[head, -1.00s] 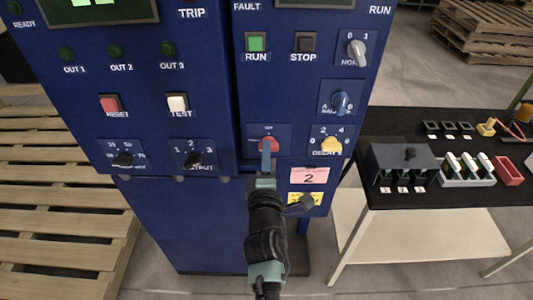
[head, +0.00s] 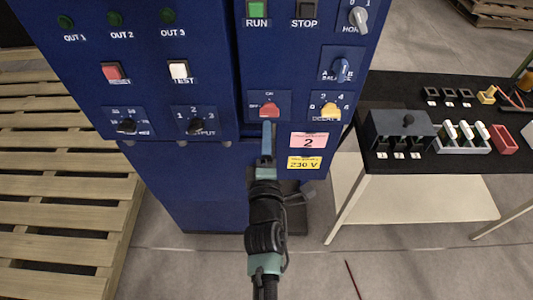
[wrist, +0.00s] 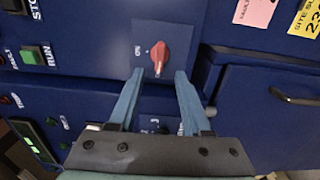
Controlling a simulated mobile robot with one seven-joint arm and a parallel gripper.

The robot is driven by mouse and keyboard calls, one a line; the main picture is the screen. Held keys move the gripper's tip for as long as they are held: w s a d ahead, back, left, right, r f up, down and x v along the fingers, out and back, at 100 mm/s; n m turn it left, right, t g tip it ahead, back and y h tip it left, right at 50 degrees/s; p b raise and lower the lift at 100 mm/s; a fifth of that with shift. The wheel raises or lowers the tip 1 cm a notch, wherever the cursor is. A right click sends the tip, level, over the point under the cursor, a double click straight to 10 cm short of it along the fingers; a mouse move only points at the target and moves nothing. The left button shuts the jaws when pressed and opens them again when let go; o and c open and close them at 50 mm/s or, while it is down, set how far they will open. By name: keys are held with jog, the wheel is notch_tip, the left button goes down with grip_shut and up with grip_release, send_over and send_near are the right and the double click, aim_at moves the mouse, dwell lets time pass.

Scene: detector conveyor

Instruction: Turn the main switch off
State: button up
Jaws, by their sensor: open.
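The main switch is a red rotary knob (head: 269,110) on a square plate low on the blue cabinet's right section, with ON above it and OFF at its left. In the wrist view, which is turned sideways, the red knob (wrist: 158,52) has its narrow end toward the bottom of the picture. I cannot tell its exact setting for sure. My gripper (head: 267,126) is just below the knob in the head view. In the wrist view my gripper (wrist: 160,75) is open and empty, its two blue fingers apart, fingertips either side of and slightly short of the knob.
A yellow knob (head: 330,111) sits just right of the switch, and a blue knob (head: 341,69) above that. Green RUN (head: 257,9) and dark STOP (head: 306,9) buttons are higher. A black table (head: 440,180) with parts stands right; wooden pallets (head: 60,220) lie left.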

jog(key=s+p, duration=0.1)
jog(key=s, duration=0.6)
jog(key=shift+s+p, duration=0.15)
jog(key=shift+p, duration=0.2)
jog(key=w+d+r+m+t+h, duration=0.15)
jog(key=r+m, duration=0.35)
jog(key=r, duration=1.1)
jog(key=w+d+r+m+t+h, duration=0.1)
jog(key=w+d+r+m+t, duration=0.3)
jog(key=r, duration=1.2)
jog(key=s+a+r+m+t+y, duration=0.1)
jog(key=s+r+m, duration=0.3)
jog(key=s+r, duration=0.4)
jog(key=s+a+r+m+t+y, duration=0.1)
jog(key=s+a+r+m+t, duration=0.2)
jog(key=s+r, duration=0.4)
notch_tip(320, 180, up, 9)
jog(key=shift+s+a+m, duration=0.4)
jog(key=shift+a+m, duration=0.15)
jog(key=shift+m, duration=0.55)
jog(key=shift+y, duration=0.25)
